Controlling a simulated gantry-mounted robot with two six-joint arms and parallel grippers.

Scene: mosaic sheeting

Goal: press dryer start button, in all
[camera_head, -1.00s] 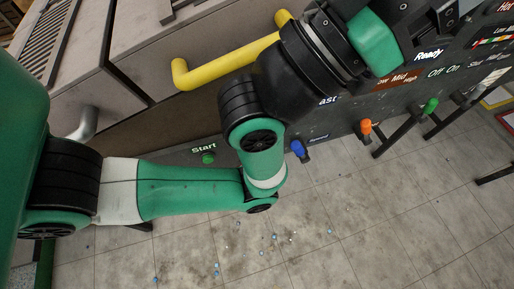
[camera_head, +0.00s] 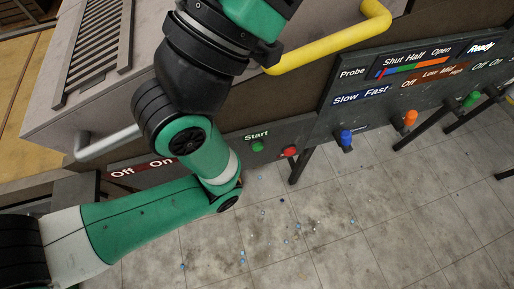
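The dryer (camera_head: 130,80) is a large grey machine with a dark control panel along its lower front. Its green start button (camera_head: 257,146) sits under the word "Start", with a red button (camera_head: 290,152) just right of it. One green and black arm of mine comes in from the left and bends upward across the view, left of the start button. Its gripper is outside the top of the frame. No gripper of mine shows, and nothing touches the start button.
A yellow handle (camera_head: 335,42) sticks out above the panel. Blue (camera_head: 345,138), orange (camera_head: 410,118) and green (camera_head: 470,99) knobs line the panel to the right. A grey handle (camera_head: 106,142) is at left. Small blue bits lie on the tiled floor (camera_head: 330,245).

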